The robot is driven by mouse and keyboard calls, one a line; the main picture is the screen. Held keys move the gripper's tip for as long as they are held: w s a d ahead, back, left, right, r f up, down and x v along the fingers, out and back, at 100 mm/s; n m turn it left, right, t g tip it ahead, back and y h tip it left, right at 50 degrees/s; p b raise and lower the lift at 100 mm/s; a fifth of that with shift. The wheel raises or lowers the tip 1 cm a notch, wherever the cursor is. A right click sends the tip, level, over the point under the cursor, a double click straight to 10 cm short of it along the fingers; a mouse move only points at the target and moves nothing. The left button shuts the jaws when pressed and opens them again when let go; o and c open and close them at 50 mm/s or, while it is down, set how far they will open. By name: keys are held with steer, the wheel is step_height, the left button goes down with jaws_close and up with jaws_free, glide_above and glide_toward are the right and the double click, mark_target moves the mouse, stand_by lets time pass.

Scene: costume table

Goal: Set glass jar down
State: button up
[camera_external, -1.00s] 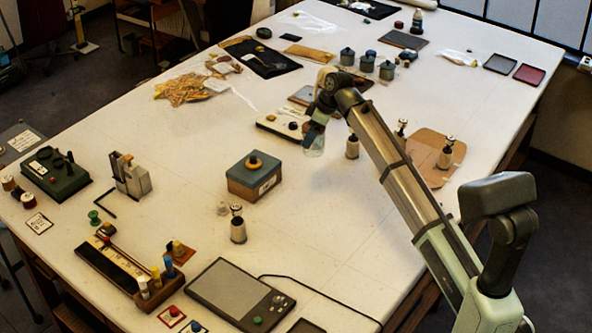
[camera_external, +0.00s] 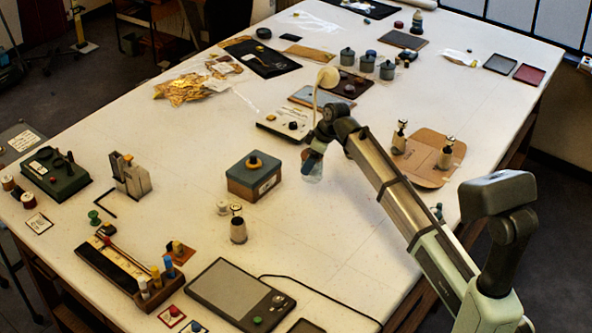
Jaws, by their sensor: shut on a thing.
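The glass jar (camera_external: 313,174) is a small clear, pale bluish vessel at the end of my arm. My gripper (camera_external: 311,158) is shut on it from above, and the jar hangs below the fingers. I cannot tell from this angle whether the jar's bottom touches the white table (camera_external: 330,235). The fingers are small and partly hidden by the wrist.
Metal-topped bottles (camera_external: 445,153) stand on a cardboard piece (camera_external: 428,165) to the right. Another bottle (camera_external: 238,229) stands in front. The table between the box and my arm is bare.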

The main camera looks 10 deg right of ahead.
steer(key=shift+f, duration=2.3)
steer(key=shift+f, duration=0.1)
steer(key=o, duration=1.5)
steer(key=v, duration=1.2)
steer(key=shift+d, duration=0.1)
